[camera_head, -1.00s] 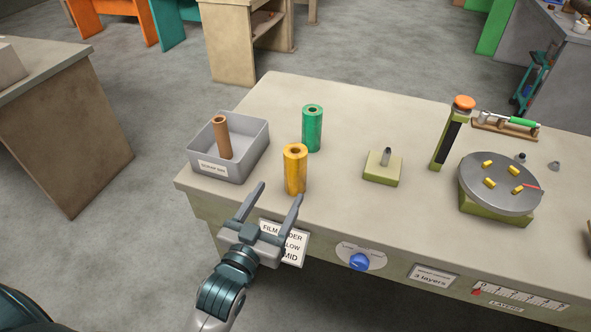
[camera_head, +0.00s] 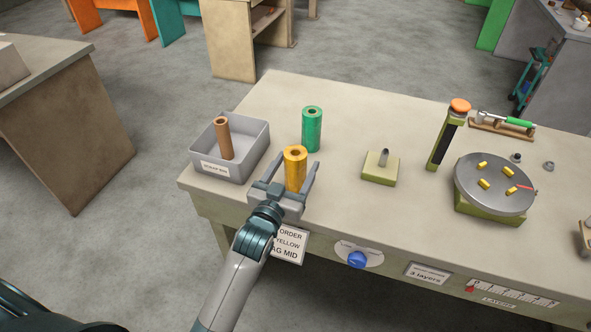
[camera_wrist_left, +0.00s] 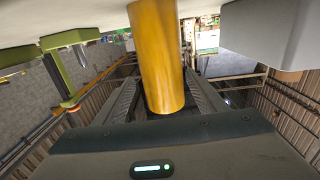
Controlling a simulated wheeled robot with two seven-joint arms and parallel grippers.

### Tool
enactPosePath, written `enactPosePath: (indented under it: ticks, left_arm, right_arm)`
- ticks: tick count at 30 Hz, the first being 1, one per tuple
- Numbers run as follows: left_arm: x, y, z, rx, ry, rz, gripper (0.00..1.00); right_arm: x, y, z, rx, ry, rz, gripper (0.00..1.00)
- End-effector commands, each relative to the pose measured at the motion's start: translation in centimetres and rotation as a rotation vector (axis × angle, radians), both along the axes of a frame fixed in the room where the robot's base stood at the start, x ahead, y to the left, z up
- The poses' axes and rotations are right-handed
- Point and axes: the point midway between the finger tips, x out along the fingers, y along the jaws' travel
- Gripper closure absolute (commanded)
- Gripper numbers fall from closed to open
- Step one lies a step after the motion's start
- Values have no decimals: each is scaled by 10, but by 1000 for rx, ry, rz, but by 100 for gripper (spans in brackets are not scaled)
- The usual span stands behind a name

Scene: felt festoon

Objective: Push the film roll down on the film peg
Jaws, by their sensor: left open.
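A yellow film roll (camera_head: 295,168) stands upright on the table near its front left edge. It also fills the middle of the left wrist view (camera_wrist_left: 157,55). My left gripper (camera_head: 286,177) is open, with one finger on each side of the yellow roll; I cannot tell whether they touch it. A green film roll (camera_head: 312,130) stands upright behind it. The film peg (camera_head: 384,157), a short grey post, stands bare on a yellow-green base (camera_head: 376,174) to the right. My right gripper is not in view.
A grey bin (camera_head: 254,155) holding a brown core (camera_head: 223,138) stands left of the yellow roll. An orange-topped post (camera_head: 447,135) and a round grey plate (camera_head: 470,185) with several yellow pieces stand right of the peg. The table between the rolls and the peg is clear.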

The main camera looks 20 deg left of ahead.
Motion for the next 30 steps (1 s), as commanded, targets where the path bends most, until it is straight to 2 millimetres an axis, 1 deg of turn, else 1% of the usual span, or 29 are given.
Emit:
enactPosePath:
  ticks: [8, 11, 17, 21, 24, 30]
  left_arm:
    - [2, 0, 1, 0, -1, 0, 35]
    - [10, 1, 3, 0, -2, 0, 35]
    - [33, 3, 5, 1, -1, 0, 35]
    - [47, 2, 2, 0, 0, 0, 35]
    - [51, 2, 2, 0, -1, 0, 35]
    - [52, 1, 1, 0, -1, 0, 35]
  right_arm:
    - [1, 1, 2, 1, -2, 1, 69]
    - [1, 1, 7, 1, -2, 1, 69]
    - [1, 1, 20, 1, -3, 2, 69]
    - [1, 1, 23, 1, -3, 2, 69]
    - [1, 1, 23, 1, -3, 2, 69]
    - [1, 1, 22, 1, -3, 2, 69]
